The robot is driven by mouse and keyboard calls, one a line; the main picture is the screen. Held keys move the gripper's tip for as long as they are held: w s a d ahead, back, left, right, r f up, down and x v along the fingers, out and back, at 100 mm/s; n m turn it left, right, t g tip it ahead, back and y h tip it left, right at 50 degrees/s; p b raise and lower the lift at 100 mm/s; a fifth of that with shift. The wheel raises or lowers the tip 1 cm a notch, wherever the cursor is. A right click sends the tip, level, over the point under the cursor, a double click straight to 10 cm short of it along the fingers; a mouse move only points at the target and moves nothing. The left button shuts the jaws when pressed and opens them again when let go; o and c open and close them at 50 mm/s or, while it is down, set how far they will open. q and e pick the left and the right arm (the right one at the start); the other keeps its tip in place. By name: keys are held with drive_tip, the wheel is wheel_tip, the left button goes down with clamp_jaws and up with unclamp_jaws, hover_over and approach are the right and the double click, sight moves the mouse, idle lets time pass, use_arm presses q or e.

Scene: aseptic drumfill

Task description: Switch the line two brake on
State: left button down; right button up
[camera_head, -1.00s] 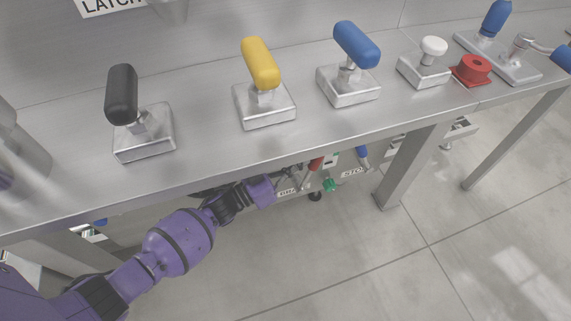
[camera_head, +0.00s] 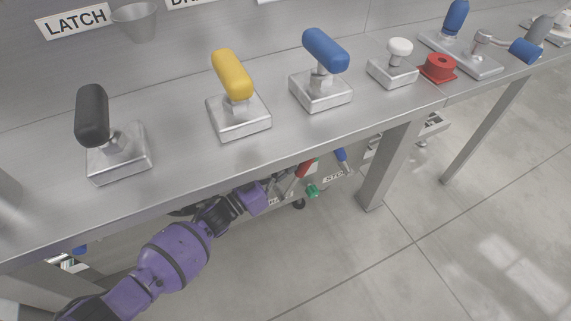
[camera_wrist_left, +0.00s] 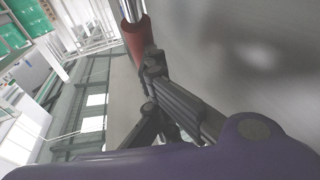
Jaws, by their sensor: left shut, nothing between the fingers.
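A red-handled lever (camera_head: 304,169) stands under the bench, partly hidden by the bench edge. A label (camera_head: 273,201) at its foot is mostly covered by my arm and cannot be read. My left gripper (camera_head: 275,186) reaches in under the bench, shut, just left of the red lever. In the left wrist view a red handle on a metal shaft (camera_wrist_left: 138,40) is close beside the shut fingers (camera_wrist_left: 153,86); I cannot tell whether they touch. Nothing shows between the fingers. My right gripper is not in view.
On the bench (camera_head: 180,130) stand black (camera_head: 93,115), yellow (camera_head: 231,73) and blue (camera_head: 325,50) handles, a white knob (camera_head: 400,47) and a red part (camera_head: 438,66). Below are a blue lever (camera_head: 342,160) and green knob (camera_head: 313,191). The bench edge overhangs my arm; a leg (camera_head: 385,170) stands right.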

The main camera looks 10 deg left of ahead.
use_arm(q)
drive_tip(key=shift+s+d+r, duration=0.1)
drive_tip(key=shift+d, duration=0.85)
drive_tip(key=w+a+v, duration=0.1)
drive_tip(key=v, duration=1.2)
drive_tip(key=shift+a, duration=0.1)
